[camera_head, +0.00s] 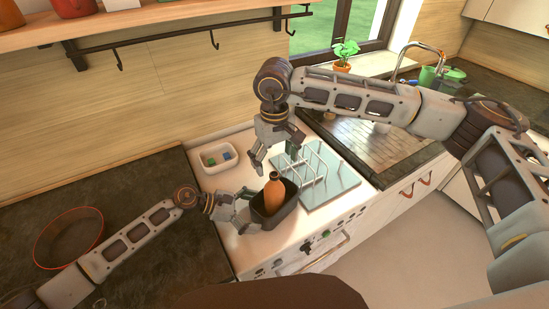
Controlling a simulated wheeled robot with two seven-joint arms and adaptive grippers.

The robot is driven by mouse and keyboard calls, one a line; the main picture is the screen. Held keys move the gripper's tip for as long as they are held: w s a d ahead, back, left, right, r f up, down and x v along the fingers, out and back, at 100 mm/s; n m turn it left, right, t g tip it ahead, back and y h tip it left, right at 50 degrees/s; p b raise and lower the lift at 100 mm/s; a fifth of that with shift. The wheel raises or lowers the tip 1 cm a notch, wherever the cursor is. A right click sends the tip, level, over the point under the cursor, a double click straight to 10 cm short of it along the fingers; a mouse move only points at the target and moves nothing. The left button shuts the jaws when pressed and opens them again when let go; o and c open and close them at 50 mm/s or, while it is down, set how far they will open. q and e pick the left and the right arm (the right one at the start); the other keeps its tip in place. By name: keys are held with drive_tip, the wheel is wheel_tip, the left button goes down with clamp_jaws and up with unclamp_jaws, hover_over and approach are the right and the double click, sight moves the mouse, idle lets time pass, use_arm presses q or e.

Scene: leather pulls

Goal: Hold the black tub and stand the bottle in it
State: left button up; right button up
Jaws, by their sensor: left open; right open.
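The black tub (262,219) stands on the white stove top near its front edge. An orange-brown bottle (274,195) stands upright inside the tub, with its neck above the rim. My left gripper (246,208) is open at the left side of the tub, with its fingers close to the tub's wall; whether they touch it I cannot tell. My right gripper (273,161) is open and empty above and behind the bottle, pointing down and apart from it. The bottle's base is hidden by the tub.
A white tray (203,168) with small blue and green items sits behind on the left. A wire rack on a pale board (338,184) lies right of the tub. A red-rimmed bowl (41,246) is on the dark counter at left. Hooks hang above.

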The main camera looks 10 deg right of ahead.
use_arm(q)
drive_tip(key=shift+a, duration=0.2)
drive_tip(key=shift+v, duration=5.85)
drive_tip(key=shift+s, duration=0.15)
